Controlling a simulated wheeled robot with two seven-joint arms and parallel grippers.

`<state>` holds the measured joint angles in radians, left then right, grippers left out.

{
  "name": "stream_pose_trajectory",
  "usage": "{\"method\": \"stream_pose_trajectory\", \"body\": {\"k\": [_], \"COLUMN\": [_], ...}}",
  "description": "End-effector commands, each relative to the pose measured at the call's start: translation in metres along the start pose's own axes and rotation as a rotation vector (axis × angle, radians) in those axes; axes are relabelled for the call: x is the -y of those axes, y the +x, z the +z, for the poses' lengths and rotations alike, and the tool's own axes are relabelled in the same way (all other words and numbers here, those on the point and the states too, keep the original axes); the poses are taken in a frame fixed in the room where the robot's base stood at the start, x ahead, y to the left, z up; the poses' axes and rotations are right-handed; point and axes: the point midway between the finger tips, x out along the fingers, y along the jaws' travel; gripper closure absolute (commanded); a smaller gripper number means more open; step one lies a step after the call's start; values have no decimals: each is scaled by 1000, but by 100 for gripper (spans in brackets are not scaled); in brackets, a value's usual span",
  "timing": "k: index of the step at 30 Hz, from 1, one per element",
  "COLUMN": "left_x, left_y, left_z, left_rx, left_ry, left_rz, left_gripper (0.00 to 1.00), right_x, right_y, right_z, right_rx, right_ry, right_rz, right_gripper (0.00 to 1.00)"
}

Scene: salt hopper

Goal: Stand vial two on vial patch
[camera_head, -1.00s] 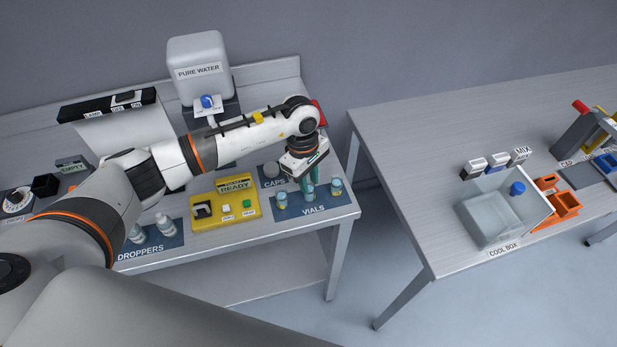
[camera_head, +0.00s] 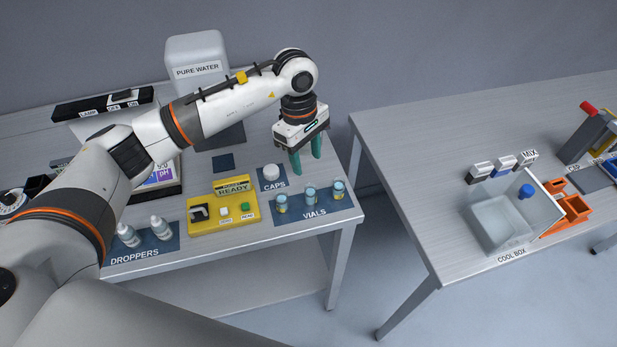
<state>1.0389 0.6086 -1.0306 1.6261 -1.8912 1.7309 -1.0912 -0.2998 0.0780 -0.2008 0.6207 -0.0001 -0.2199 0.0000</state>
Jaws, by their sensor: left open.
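The vial patch (camera_head: 322,206) is a dark blue mat labelled VIALS near the front right corner of the left table. Three small vials stand upright on it in a row: a left one (camera_head: 281,204), a middle one (camera_head: 310,194) and a right one (camera_head: 338,190). I cannot read which number each vial has. My left gripper (camera_head: 307,168) has green fingers pointing down. It is open and empty, above and behind the middle vial, apart from it. My right gripper is not in view.
A caps patch (camera_head: 275,185) with a white cap lies left of my fingers. A yellow meter (camera_head: 223,214) and droppers (camera_head: 161,228) stand further left. The pure water tank (camera_head: 197,62) is behind. The right table (camera_head: 400,140) holds a cool box (camera_head: 497,224).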

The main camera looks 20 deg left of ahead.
Motion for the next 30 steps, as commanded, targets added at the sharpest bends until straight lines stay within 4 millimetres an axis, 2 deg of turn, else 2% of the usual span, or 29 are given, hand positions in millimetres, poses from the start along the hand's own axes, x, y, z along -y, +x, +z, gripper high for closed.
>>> {"method": "stream_pose_trajectory", "body": {"k": [3, 9, 24, 26, 28, 30], "left_x": [1, 0, 0, 0, 2, 4], "left_y": [-18, -36, -38, -35, -28, -19], "left_z": [1, 0, -1, -6, -22, -53], "left_rx": [2, 1, -2, -23, -87, -214], "left_ry": [1, 0, 0, 2, 6, 0], "left_rz": [-3, 0, 0, -5, -26, -60], "left_gripper": [52, 52, 52, 52, 52, 52], "right_x": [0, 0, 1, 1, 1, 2], "right_y": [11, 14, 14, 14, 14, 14], "right_z": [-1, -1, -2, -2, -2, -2], "right_rx": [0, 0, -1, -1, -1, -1], "right_ry": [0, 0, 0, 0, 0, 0], "right_rz": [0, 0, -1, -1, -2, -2], "right_gripper": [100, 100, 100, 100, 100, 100]}}
